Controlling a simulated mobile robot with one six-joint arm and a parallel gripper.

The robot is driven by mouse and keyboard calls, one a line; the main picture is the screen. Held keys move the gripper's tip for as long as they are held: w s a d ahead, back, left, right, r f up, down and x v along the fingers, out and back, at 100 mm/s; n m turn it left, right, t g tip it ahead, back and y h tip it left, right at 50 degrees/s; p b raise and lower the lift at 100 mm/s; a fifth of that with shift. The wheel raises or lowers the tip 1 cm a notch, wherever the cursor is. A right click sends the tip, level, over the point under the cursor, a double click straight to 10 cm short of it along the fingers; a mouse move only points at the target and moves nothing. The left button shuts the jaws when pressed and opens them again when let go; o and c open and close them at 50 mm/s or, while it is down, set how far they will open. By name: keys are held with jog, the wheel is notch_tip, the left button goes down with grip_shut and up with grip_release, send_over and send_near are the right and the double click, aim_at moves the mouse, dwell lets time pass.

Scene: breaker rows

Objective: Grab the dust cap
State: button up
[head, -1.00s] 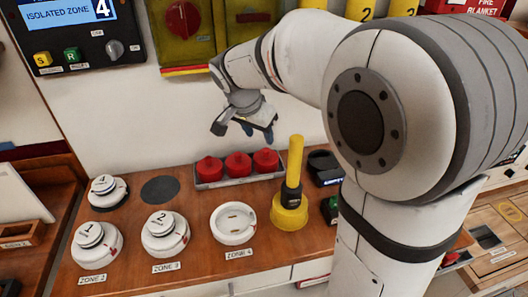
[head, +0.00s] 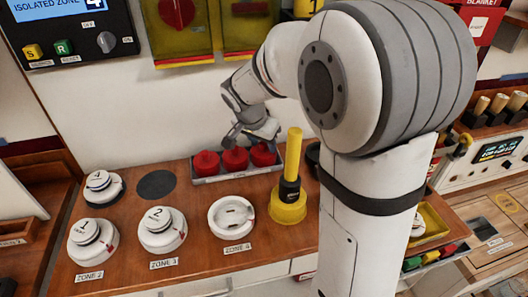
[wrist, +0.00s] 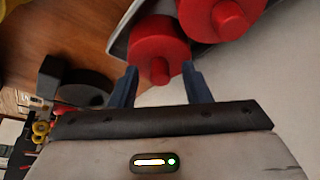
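Three red dust caps stand in a row in a grey tray (head: 222,179) at the back of the wooden counter: the left cap (head: 206,164), the middle cap (head: 236,159) and the right cap (head: 263,156). My gripper (head: 256,143) is low over the right end of the row and partly hides the right cap. In the wrist view the fingers of my gripper (wrist: 160,80) are open, one on each side of the end cap (wrist: 155,48). Whether they touch it I cannot tell. Another cap (wrist: 215,12) shows beyond it.
A yellow upright tool (head: 290,203) stands just right of the tray. White round detectors (head: 162,231) and a white base (head: 232,216) sit in front and to the left. A dark disc (head: 157,185) lies left of the tray. The wall is close behind.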

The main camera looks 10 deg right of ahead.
grip_shut()
jog(key=shift+r, duration=0.1)
dwell(0.3)
